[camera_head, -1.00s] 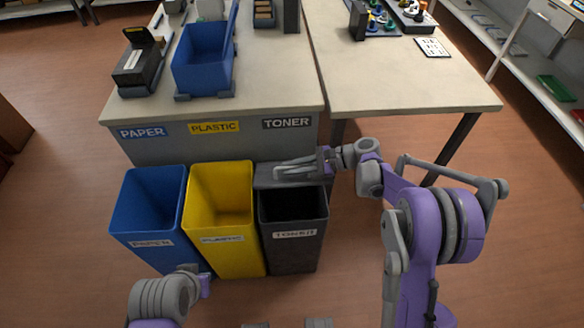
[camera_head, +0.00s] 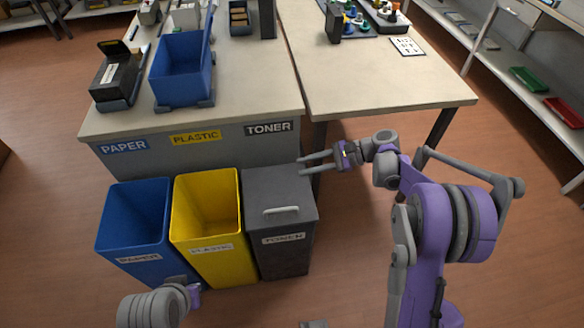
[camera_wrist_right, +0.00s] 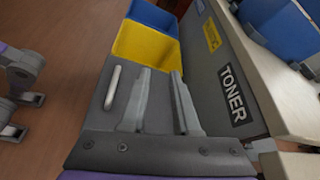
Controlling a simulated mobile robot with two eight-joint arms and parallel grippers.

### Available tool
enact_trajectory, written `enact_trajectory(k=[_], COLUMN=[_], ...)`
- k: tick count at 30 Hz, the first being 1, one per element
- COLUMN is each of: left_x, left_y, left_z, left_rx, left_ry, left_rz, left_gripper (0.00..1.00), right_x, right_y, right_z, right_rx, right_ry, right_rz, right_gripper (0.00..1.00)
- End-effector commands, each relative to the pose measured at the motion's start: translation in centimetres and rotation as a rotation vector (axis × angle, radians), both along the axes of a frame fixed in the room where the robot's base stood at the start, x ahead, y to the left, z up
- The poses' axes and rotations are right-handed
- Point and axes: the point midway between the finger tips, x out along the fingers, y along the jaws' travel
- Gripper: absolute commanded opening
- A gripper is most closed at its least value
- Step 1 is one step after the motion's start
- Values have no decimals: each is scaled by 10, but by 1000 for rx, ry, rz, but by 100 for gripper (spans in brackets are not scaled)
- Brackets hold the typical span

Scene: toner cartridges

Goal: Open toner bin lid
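The toner bin (camera_head: 284,258) is dark grey, at the right end of the bin row. Its grey lid (camera_head: 272,187) lies shut over it, with a light bar handle (camera_head: 281,210) near the front edge. The lid also shows in the right wrist view (camera_wrist_right: 128,105), with its handle (camera_wrist_right: 112,87) left of the fingers. My right gripper (camera_head: 301,165) is open and empty by the lid's back right corner; I cannot tell whether it touches. Its fingers (camera_wrist_right: 164,72) show apart in the wrist view. Part of my left arm shows at lower left, but its gripper does not.
The open yellow plastic bin (camera_head: 213,245) and blue paper bin (camera_head: 143,238) stand left of the toner bin. The table (camera_head: 240,95) with the TONER label (camera_head: 269,127) rises close behind. A second table (camera_head: 390,90) stands right. Floor in front is clear.

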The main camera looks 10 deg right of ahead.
Motion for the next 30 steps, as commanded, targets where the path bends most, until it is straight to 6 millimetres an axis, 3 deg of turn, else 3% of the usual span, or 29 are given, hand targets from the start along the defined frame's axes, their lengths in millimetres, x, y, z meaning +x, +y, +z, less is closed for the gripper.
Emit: enact_trajectory(k=[6, 22, 26, 30], left_x=[0, 0, 0, 0], left_y=[0, 0, 0, 0], left_z=[1, 1, 1, 1], left_rx=[0, 0, 0, 0], left_ry=[0, 0, 0, 0], left_rz=[0, 0, 0, 0], left_gripper=[0, 0, 0, 0], right_x=[-2, -4, -20, -56], right_y=[-11, -8, 2, 17], right_z=[5, 6, 13, 21], right_rx=[0, -15, -103, -292], right_ry=[0, -8, -52, -156], right_rz=[1, 4, 25, 88], right_gripper=[30, 30, 30, 30])
